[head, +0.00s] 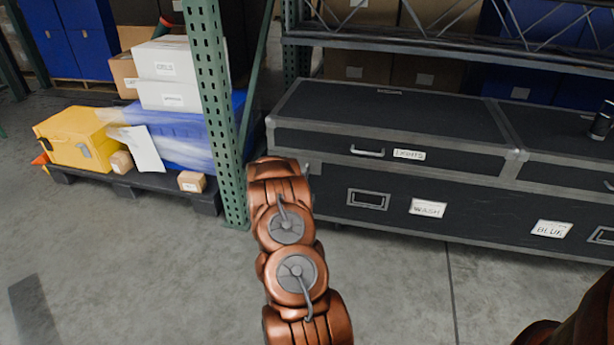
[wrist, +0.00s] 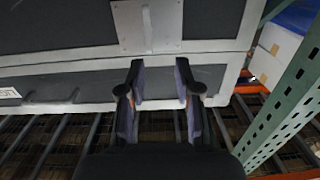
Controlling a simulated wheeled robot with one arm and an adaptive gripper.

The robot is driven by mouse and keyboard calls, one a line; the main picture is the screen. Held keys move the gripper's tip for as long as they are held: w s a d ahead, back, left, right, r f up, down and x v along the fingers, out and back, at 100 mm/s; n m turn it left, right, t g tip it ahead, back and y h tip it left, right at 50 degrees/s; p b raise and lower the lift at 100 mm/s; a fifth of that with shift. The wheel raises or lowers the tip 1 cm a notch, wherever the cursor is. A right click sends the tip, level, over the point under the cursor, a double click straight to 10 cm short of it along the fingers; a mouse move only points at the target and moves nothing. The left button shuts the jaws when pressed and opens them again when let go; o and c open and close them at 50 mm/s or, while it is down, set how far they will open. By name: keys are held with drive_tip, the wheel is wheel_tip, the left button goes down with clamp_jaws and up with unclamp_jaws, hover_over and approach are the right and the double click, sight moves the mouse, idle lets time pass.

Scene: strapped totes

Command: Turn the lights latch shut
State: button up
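A long black case with grey metal edges (head: 330,139) has a label reading LIGHTS (head: 409,155) on its front. A pale bar-shaped fitting (head: 367,152) lies roughly level to the left of that label. In the wrist view, a metal plate with an upright bar (wrist: 147,25) is fixed to a dark, grey-edged case face beyond the fingertips. I cannot tell whether these are the same fitting. My gripper (wrist: 160,80) is open and empty, its fingers apart near a grey case edge. My copper-coloured arm hides the gripper in the head view.
A green perforated rack post (head: 217,110) stands left of the case; it also shows at right in the wrist view (wrist: 285,115). Lower case fronts carry labels WASH (head: 428,208) and BLUE (head: 551,229). A dark cylinder (head: 602,120) stands on top at right. Open floor lies in front.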

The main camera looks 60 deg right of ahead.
sight(307, 170)
drive_tip(key=shift+h, duration=0.3)
drive_tip(key=d, duration=0.2)
drive_tip(key=d+b, duration=0.1)
drive_tip(key=d, duration=0.1)
drive_tip(key=d+f, duration=0.1)
drive_tip(key=d, duration=0.1)
drive_tip(key=shift+w+d+b, duration=0.25)
drive_tip(key=shift+w+b, duration=0.15)
drive_tip(key=shift+x, duration=0.85)
drive_tip(key=shift+w+r, duration=0.1)
clamp_jaws()
